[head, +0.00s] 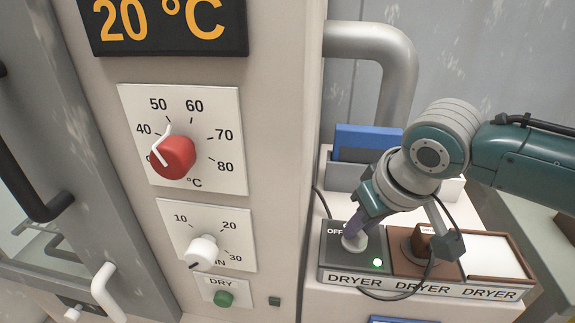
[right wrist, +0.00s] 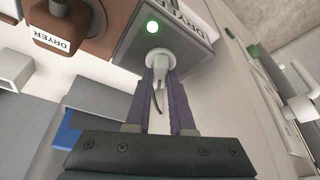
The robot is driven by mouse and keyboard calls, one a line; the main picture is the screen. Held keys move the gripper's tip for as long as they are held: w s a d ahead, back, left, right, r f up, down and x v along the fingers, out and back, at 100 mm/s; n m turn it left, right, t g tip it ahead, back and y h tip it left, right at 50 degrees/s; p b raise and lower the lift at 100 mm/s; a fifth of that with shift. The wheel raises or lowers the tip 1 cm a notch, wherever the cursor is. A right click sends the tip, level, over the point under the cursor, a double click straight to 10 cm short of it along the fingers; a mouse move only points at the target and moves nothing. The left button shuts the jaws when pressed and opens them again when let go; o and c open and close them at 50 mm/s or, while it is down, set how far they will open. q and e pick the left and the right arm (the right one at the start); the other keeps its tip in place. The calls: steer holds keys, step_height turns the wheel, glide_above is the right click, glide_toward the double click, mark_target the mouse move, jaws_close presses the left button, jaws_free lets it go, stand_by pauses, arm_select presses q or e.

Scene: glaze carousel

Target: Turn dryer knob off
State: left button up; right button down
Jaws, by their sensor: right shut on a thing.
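The dryer knob (head: 353,243) is a pale round knob on a dark grey panel (head: 336,262) labelled DRYER, with OFF printed at its upper left. It also shows in the right wrist view (right wrist: 160,57). A green lamp (head: 377,262) is lit beside it. My right gripper (head: 358,225) reaches down from the right and is shut on the knob, its purple fingers on either side of the grip. The fingers hide part of the knob in the head view, so its exact pointing direction is hard to tell. My left gripper is not in view.
A brown panel (head: 404,262) with another control sits right of the grey one, also labelled DRYER. A blue item (head: 366,139) stands in a grey holder behind. The cabinet at left bears a red temperature knob (head: 172,157), a white timer knob (head: 201,252) and a green button (head: 223,298).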

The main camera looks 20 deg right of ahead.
stand_by(0.4)
steer(key=shift+d+n+y+p, duration=0.15)
steer(key=shift+n+y+p, duration=0.3)
steer(key=shift+n, duration=0.65)
steer(key=n+y, duration=0.1)
steer(key=n, duration=0.1)
steer(key=shift+w+n, duration=0.1)
steer(key=shift+n, duration=0.2)
steer(key=n+b, duration=0.1)
steer(key=n+g+y+b, duration=0.1)
steer(key=n, duration=0.1)
steer(key=shift+d+f+n+b, duration=0.1)
steer(key=shift+f+n+b, duration=0.1)
steer(key=shift+n+b, duration=0.15)
steer(key=shift+r+n+g+y+b, duration=0.15)
steer(key=shift+n+g+y+b, duration=0.45)
steer(key=shift+n+b, duration=0.95)
steer(key=c, duration=0.8)
jaws_free()
steer(key=shift+w, duration=0.1)
steer(key=shift+r, duration=0.15)
